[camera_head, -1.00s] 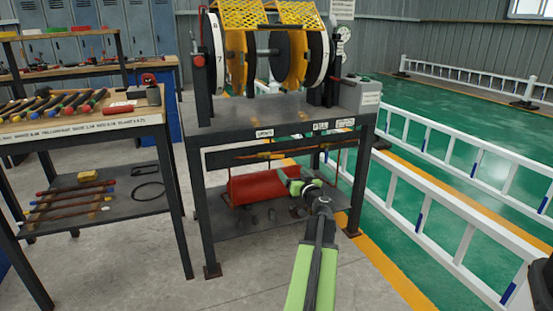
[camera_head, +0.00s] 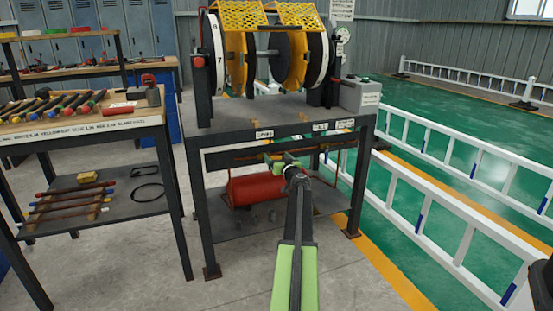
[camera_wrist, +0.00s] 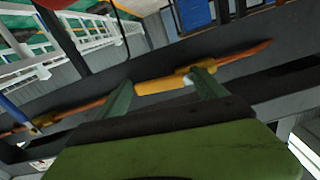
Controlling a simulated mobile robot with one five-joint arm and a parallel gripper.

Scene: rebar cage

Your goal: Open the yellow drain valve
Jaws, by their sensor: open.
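The yellow drain valve (camera_wrist: 165,86) sits on a thin copper-coloured pipe (camera_wrist: 235,57) in the wrist view. Its long yellow part lies roughly along the pipe. In the head view the pipe runs under the bench top, and a small yellow part (camera_head: 268,157) shows just left of my gripper (camera_head: 287,164). In the wrist view my gripper (camera_wrist: 161,84) is open, with one green finger on each side of the yellow part. I cannot tell whether the fingers touch it. The body of my gripper hides what is below.
A dark steel bench (camera_head: 285,118) carries a machine with yellow mesh guards (camera_head: 270,14). Its front rail and legs frame the space around the pipe. A red tank (camera_head: 250,190) lies on the lower shelf. A tool table (camera_head: 90,120) stands left; white barriers (camera_head: 440,215) stand right.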

